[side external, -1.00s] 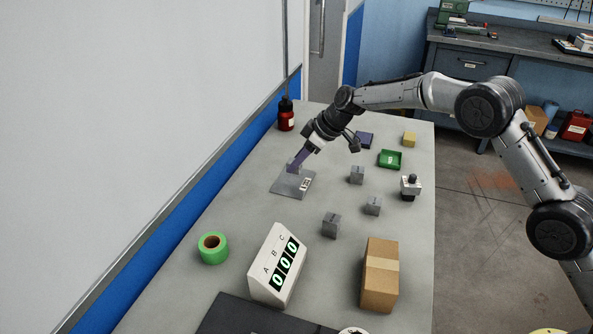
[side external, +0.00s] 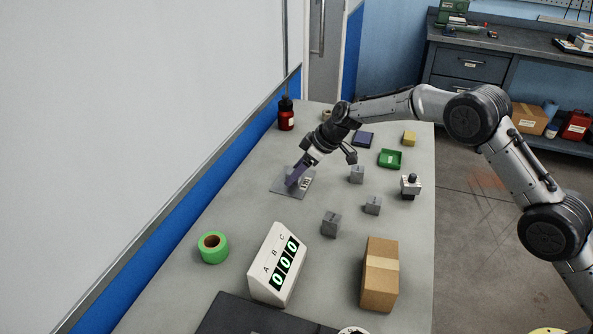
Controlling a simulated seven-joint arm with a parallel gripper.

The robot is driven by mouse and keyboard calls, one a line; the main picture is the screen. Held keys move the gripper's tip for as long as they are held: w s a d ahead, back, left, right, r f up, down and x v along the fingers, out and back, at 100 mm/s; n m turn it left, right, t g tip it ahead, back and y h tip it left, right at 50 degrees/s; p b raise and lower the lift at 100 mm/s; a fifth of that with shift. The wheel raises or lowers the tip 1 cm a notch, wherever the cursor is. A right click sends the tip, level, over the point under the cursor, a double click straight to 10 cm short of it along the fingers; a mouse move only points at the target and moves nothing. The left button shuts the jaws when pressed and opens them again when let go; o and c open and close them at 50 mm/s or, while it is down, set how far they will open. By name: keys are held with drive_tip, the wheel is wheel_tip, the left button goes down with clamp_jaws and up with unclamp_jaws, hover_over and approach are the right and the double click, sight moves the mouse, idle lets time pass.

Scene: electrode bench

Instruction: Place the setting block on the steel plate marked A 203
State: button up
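The steel plate (side external: 279,188) lies flat on the bench at the left of the middle, with a small white label at its right side. The label is too small to read. Three other grey blocks stand apart to the right: one at the back (side external: 357,174), a smaller one (side external: 373,206) and one nearer (side external: 331,225).
A white display box (side external: 266,262), green tape roll (side external: 213,248) and cardboard box (side external: 380,276) stand in front. A green tray (side external: 390,159), grey device with a black knob (side external: 410,187) and red bottle (side external: 286,115) stand farther back. Bench in front of the plate is clear.

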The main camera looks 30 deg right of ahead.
drive_tip(key=shift+r, duration=0.3)
drive_tip(key=v, duration=1.1)
drive_tip(key=shift+s+d+r, duration=0.2)
drive_tip(key=shift+d+r, duration=0.05)
drive_tip(key=s+d+r+m+h, duration=0.1)
drive_tip(key=s+d+r+m, duration=0.15)
drive_tip(key=s+r, duration=0.65)
drive_tip(key=s+d+r+m+h, duration=0.15)
drive_tip(key=s+d+r, duration=0.25)
drive_tip(key=s, duration=0.8)
drive_tip(key=s+d+f+m, duration=0.1)
drive_tip(key=s+d, duration=0.1)
drive_tip(key=s, duration=0.6)
drive_tip(key=s+d+f+m+h, duration=0.1)
drive_tip(key=s+d+m, duration=0.1)
drive_tip(key=s, duration=0.6)
drive_tip(key=s+d+f+m+t+h, duration=0.1)
drive_tip(key=s+d+f+m, duration=0.1)
drive_tip(key=s, duration=0.6)
drive_tip(key=shift+d, duration=0.4)
